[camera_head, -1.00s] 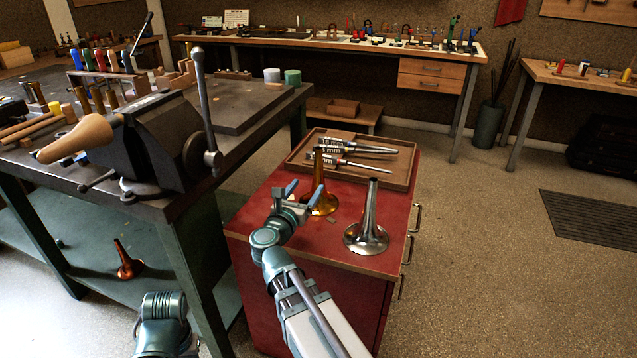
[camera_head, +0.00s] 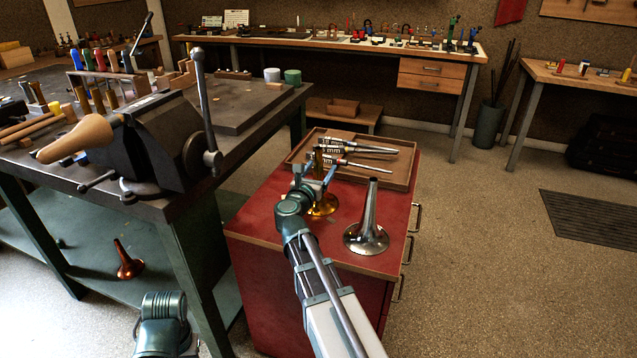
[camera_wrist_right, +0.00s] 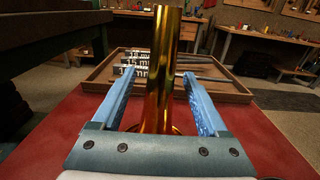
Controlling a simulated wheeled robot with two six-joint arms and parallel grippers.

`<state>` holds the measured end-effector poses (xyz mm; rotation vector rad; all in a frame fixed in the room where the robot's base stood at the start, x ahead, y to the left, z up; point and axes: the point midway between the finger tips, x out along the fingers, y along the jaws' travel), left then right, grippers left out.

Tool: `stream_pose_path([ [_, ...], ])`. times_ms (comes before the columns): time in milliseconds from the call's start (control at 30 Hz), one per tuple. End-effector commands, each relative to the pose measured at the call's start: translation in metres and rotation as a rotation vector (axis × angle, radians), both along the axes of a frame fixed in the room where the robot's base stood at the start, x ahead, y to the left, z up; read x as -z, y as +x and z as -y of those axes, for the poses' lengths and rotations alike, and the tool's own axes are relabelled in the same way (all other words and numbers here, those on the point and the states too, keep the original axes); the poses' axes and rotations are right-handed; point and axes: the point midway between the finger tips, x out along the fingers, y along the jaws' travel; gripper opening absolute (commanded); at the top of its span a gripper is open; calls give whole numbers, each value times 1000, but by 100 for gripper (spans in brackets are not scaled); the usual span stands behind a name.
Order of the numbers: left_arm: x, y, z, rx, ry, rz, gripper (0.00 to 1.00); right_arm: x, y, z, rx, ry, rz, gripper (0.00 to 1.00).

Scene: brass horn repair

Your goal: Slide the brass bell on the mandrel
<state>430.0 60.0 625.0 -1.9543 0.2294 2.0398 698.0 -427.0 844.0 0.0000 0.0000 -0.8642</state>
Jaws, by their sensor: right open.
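The brass bell (camera_head: 323,207) stands upright, flare down, on the red cabinet. My right gripper (camera_head: 315,173) is at its stem, open, with one finger on each side. In the right wrist view the brass bell (camera_wrist_right: 165,60) rises between the two blue fingers of the gripper (camera_wrist_right: 158,82), with a gap visible on both sides. Its flare is mostly hidden behind the gripper body. A tan tapered piece (camera_head: 75,138), apparently the mandrel, sticks out to the left from the dark vise (camera_head: 150,150) on the workbench. My left gripper is out of view.
A silver bell (camera_head: 367,232) stands close to the right of the brass one. A wooden tray (camera_head: 405,175) with several metal tools lies behind them on the red cabinet (camera_head: 270,215). A copper bell (camera_head: 128,265) stands on the workbench's lower shelf. The vise's upright handle (camera_head: 203,100) rises beside it.

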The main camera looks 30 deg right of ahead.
Motion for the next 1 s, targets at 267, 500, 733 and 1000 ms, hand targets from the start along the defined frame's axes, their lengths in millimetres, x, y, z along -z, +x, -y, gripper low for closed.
stream_pose_path([
  [267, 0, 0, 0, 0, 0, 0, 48, 0, 14, 15, -1, 0, 0, 76],
  [500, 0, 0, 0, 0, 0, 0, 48, 0, 13, 15, -1, 0, 0, 49],
  [733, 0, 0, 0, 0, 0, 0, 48, 0, 13, 15, -1, 0, 0, 8],
  [1000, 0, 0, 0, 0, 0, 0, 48, 0, 13, 15, -1, 0, 0, 0],
])
